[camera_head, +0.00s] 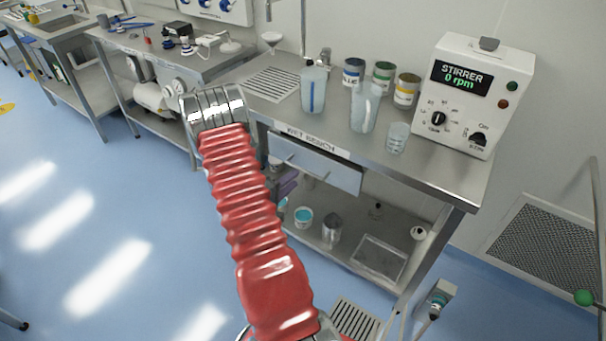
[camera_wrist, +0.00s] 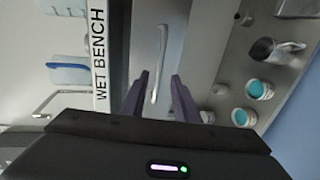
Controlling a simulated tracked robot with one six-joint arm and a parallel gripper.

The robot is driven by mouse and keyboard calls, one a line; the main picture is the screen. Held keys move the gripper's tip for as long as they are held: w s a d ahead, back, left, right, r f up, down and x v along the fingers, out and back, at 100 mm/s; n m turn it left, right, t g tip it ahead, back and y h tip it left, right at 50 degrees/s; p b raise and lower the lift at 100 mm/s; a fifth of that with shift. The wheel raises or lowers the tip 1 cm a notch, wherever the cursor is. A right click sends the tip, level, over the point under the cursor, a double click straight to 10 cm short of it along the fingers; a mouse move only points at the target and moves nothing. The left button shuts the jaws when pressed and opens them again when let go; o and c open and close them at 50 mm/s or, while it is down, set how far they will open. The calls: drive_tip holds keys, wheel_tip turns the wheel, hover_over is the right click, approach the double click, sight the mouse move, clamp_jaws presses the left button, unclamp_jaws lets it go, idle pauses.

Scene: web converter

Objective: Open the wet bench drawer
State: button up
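The wet bench drawer (camera_head: 325,168) has a pale grey front under the "WET BENCH" label (camera_head: 318,143). Its front looks flush with the bench, so the drawer appears shut. In the wrist view, turned sideways, the drawer's light bar handle (camera_wrist: 162,48) runs up the picture. My gripper (camera_wrist: 160,75) is open, with its two dark purple fingers apart. The handle shows between and beyond the fingertips; I cannot tell whether the tips reach around it. In the head view my gripper (camera_head: 288,183) is just left of and below the drawer, partly hidden behind my red arm.
The benchtop above holds beakers (camera_head: 364,108), tins (camera_head: 383,76) and a stirrer box (camera_head: 474,92). Blue floor (camera_head: 150,230) is open at the left.

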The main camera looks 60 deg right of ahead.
sight(305, 170)
drive_tip(key=x, duration=0.8)
drive_tip(key=shift+d, duration=0.15)
drive_tip(key=shift+c, duration=0.7)
clamp_jaws()
drive_tip(key=shift+f, duration=0.1)
